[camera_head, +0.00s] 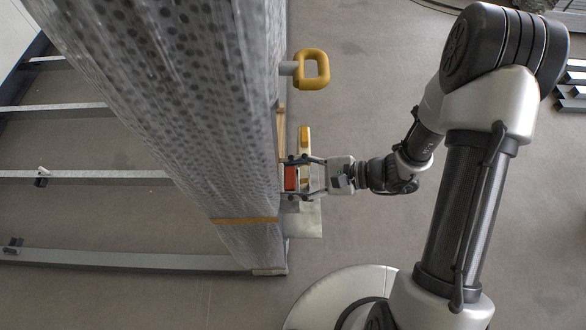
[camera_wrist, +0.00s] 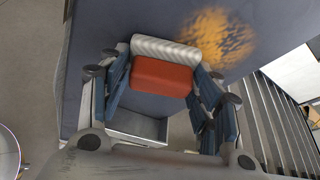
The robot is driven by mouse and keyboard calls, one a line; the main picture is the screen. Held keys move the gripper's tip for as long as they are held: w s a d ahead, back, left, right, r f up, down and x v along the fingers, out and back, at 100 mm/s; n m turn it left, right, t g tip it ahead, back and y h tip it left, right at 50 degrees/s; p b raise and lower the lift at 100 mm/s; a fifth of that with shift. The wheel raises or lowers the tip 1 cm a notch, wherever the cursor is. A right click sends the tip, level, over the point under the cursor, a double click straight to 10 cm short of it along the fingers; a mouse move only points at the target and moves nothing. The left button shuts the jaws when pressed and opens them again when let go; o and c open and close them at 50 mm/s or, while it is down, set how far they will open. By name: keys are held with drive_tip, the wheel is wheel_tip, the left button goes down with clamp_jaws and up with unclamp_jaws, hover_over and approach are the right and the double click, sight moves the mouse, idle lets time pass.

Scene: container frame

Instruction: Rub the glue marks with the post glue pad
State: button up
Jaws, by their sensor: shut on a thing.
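The pad is a red-orange block (camera_wrist: 161,77) with a white ribbed face (camera_wrist: 166,49). My gripper (camera_wrist: 160,85) is shut on the pad's sides in the wrist view. The ribbed face is turned to a grey-blue surface (camera_wrist: 145,20); I cannot tell whether it touches. An orange, streaky glue mark (camera_wrist: 218,38) lies on that surface just right of the pad, partly hidden by the pad's edge. In the head view, my gripper (camera_head: 302,176) holds the red pad (camera_head: 291,178) close to the right side of the tall grey post (camera_head: 165,90). No glue mark can be made out there.
A yellow handle (camera_head: 312,69) sticks out from the post's right side, with a smaller yellow piece (camera_head: 304,135) below it. A pale plate (camera_head: 304,223) juts out below my gripper. Metal crossbars (camera_head: 90,176) run left of the post. The floor to the right is mostly open.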

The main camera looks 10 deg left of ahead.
drive_tip(key=shift+s+d, duration=0.1)
drive_tip(key=shift+s, duration=0.3)
drive_tip(key=shift+r+p, duration=0.55)
drive_tip(key=shift+r, duration=0.35)
drive_tip(key=shift+w+a+b, duration=0.55)
drive_tip(key=shift+w+a, duration=0.35)
drive_tip(key=shift+w, duration=3)
drive_tip(key=shift+s+d+r, duration=0.25)
drive_tip(key=shift+s+d, duration=0.05)
drive_tip(key=shift+s, duration=1)
drive_tip(key=shift+s+d+r, duration=0.25)
drive_tip(key=shift+s+d, duration=0.05)
drive_tip(key=shift+s, duration=1)
drive_tip(key=shift+s+d+r, duration=0.25)
drive_tip(key=shift+s+d, duration=0.05)
drive_tip(key=shift+s, duration=1)
drive_tip(key=w+d, duration=0.1)
drive_tip(key=d, duration=0.5)
drive_tip(key=shift+w, duration=0.25)
